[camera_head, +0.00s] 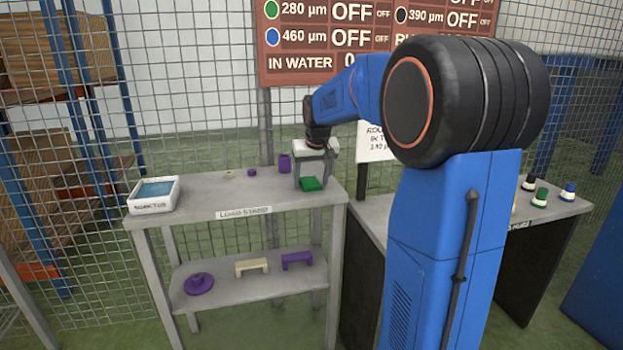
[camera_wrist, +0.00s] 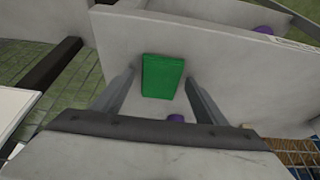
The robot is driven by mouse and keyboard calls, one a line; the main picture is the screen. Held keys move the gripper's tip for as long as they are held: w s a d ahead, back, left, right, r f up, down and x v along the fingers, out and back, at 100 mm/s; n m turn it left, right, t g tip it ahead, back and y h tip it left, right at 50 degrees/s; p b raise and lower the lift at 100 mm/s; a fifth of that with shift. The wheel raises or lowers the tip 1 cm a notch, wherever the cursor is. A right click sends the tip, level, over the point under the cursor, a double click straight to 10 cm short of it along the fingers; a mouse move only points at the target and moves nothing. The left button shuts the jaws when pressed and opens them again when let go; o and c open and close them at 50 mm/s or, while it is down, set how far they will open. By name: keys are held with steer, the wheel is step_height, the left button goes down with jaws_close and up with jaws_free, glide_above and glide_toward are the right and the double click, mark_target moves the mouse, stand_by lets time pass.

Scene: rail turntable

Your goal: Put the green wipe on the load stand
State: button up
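The green wipe (camera_head: 311,184) lies flat on the top of the load stand (camera_head: 230,197), near its right end. It also shows in the wrist view (camera_wrist: 162,76) as a green rectangle on the grey surface. My gripper (camera_head: 313,175) points down over it. In the wrist view my two fingers (camera_wrist: 160,80) are apart, one on each side of the wipe, with a gap at the left. The gripper looks open and empty. Exact fingertip height above the stand is hard to tell.
A white tray with a blue inside (camera_head: 155,193) stands at the stand's left end. A purple cylinder (camera_head: 285,163) and a small purple piece (camera_head: 252,173) stand at its back. The lower shelf (camera_head: 240,289) holds purple and cream parts. A second table (camera_head: 560,213) carries small coloured bottles.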

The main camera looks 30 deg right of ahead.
steer(key=v, duration=1.2)
steer(key=shift+r, duration=0.15)
steer(key=s+a+f+n, duration=0.1)
steer(key=s+a+f, duration=0.2)
steer(key=s+a, duration=0.45)
steer(key=s+a+f+n, duration=0.1)
steer(key=s+a+f, duration=0.3)
steer(key=s, duration=0.6)
steer(key=s+a+f, duration=0.2)
steer(key=s+f, duration=0.4)
steer(key=s, duration=0.2)
steer(key=s+a+f+n+y, duration=0.1)
steer(key=s+a+f, duration=0.2)
steer(key=s+f, duration=0.3)
steer(key=shift+s+a, duration=0.25)
steer(key=shift+s, duration=0.85)
